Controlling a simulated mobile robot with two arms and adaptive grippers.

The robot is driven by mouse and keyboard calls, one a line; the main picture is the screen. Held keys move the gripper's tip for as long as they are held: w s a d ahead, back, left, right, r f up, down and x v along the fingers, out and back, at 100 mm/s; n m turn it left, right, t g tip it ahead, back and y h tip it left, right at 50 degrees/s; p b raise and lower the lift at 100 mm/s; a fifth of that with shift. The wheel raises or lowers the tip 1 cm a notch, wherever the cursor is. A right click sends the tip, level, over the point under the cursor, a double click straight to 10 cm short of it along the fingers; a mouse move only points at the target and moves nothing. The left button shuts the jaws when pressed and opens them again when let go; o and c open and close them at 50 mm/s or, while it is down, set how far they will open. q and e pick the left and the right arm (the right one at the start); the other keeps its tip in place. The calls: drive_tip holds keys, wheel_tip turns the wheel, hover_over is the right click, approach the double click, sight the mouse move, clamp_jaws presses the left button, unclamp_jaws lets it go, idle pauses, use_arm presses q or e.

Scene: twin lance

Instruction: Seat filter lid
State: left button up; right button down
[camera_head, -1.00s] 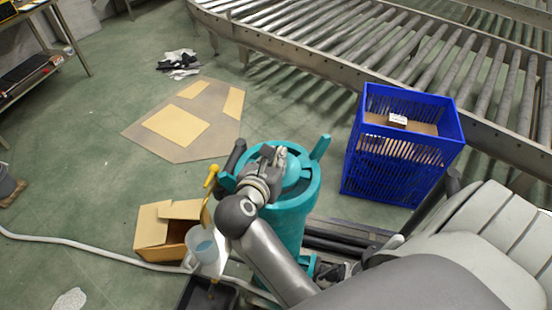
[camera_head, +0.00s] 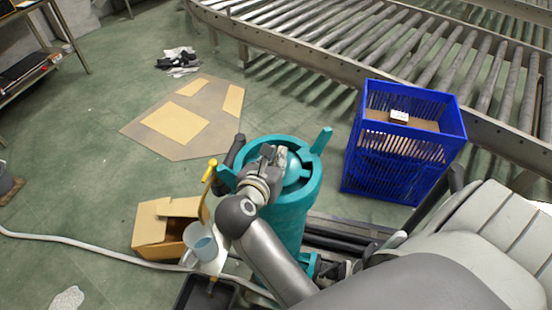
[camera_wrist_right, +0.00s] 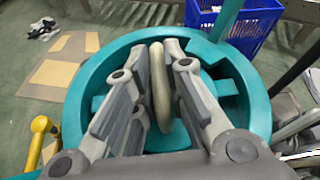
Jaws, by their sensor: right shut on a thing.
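A teal cylindrical filter housing (camera_head: 291,222) stands upright on the floor, with upright teal tabs at its open rim. A rounded teal lid (camera_head: 297,174) shows within the rim, partly covered by my right gripper (camera_head: 273,155). In the right wrist view, my right gripper (camera_wrist_right: 159,90) is shut on a pale upright handle (camera_wrist_right: 160,84) in the middle of the round opening. The teal rim (camera_wrist_right: 82,84) encircles the gripper there. The fingers hide much of the lid, and I cannot tell whether it sits fully down. My left gripper is not in view.
A blue crate (camera_head: 388,168) stands right of the housing, before a roller conveyor (camera_head: 330,40). A cardboard box (camera_head: 153,228), a clear jug (camera_head: 201,245), a yellow-handled tool (camera_head: 209,171) and a black tray (camera_head: 190,296) are close on the left. A pale hose (camera_head: 90,247) crosses the floor.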

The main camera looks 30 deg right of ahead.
drive_tip(key=shift+a+f, duration=0.1)
drive_tip(key=shift+f, duration=0.2)
drive_tip(key=shift+f+b, duration=0.3)
drive_tip(key=shift+b, duration=0.15)
drive_tip(key=shift+s+f, duration=0.1)
drive_tip(key=c, duration=1.4)
unclamp_jaws()
drive_tip(key=shift+a, duration=0.1)
